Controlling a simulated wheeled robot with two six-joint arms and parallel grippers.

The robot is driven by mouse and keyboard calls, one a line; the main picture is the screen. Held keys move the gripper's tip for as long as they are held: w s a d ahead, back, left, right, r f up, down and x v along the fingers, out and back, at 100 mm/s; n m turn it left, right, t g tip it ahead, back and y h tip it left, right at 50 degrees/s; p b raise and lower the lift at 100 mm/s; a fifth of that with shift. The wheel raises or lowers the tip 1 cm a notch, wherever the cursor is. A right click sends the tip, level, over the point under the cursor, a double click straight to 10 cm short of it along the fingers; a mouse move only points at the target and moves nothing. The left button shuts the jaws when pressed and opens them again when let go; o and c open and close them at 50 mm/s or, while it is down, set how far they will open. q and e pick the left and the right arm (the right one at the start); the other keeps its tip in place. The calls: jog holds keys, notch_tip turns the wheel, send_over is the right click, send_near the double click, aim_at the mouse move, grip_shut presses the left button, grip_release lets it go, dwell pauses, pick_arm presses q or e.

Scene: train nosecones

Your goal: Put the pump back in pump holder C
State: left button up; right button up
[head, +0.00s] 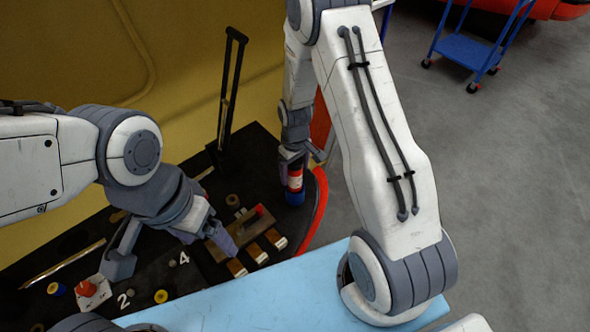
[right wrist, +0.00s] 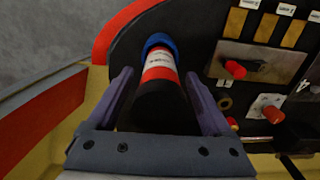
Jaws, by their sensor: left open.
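The pump (head: 295,180) is an upright cylinder with a red and white band and a blue lower end. It hangs below my right gripper (head: 292,156), over the right end of the black table. My left gripper (head: 172,258) is open and empty, low over the middle of the table. I cannot pick out pump holder C by any readable letter.
The black table (head: 50,250) has a red curved edge (head: 318,210). A brown plate with brass blocks (head: 275,238) sits left of the pump. A red knob (head: 87,288) and number marks lie further left. A blue surface (head: 225,305) is in front. A blue cart (head: 465,50) stands far off.

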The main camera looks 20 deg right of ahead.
notch_tip(320, 180, up, 12)
jog(key=shift+f+b, duration=0.15)
jog(key=shift+b, duration=0.2)
jog(key=s+a+r+n, duration=0.2)
jog(key=s+a+r, duration=0.7)
jog(key=s+a, duration=0.25)
jog(key=s+a+r, duration=0.1)
jog(key=s, duration=0.5)
jog(key=s+a+r+n+y, duration=0.1)
jog(key=s, duration=0.5)
jog(key=shift+s+a+r, duration=0.2)
jog(key=shift+a+r, duration=0.05)
jog(key=shift+r, duration=0.15)
